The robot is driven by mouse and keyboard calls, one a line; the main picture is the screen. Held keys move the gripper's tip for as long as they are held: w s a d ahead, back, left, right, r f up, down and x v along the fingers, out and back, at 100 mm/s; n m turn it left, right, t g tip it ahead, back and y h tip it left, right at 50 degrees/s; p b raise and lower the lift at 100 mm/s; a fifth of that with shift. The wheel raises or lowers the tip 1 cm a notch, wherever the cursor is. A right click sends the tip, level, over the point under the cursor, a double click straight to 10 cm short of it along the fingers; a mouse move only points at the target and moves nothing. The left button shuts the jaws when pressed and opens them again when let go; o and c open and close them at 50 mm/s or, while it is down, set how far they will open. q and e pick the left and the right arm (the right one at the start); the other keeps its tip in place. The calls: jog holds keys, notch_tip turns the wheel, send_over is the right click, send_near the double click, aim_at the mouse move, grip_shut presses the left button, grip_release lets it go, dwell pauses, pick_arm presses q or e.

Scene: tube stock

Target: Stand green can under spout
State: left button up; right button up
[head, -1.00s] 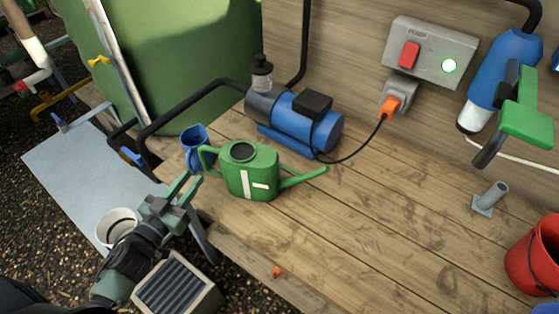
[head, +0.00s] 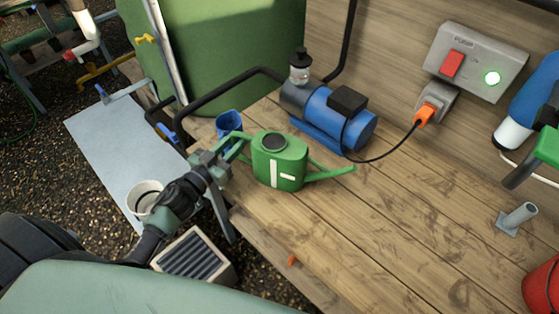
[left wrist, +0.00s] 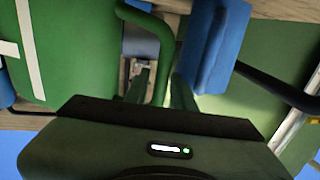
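The green can (head: 279,165) with a white mark stands upright on the wooden bench, its long spout pointing right. Its loop handle is on the left. My left gripper (head: 232,150) is at that handle, coming from the left. In the left wrist view the handle (left wrist: 157,45) passes between the two fingers of the left gripper (left wrist: 160,95), which look apart, with a gap beside the handle. The can's body (left wrist: 60,60) fills the left of that view. I cannot tell which fitting is the spout named in the task. My right gripper is not in view.
A blue pump (head: 335,120) is behind the can, and a switch box (head: 478,62) with a green light is on the wall. The bench middle is clear.

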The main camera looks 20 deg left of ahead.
pick_arm(q)
grip_shut()
dwell(1.3)
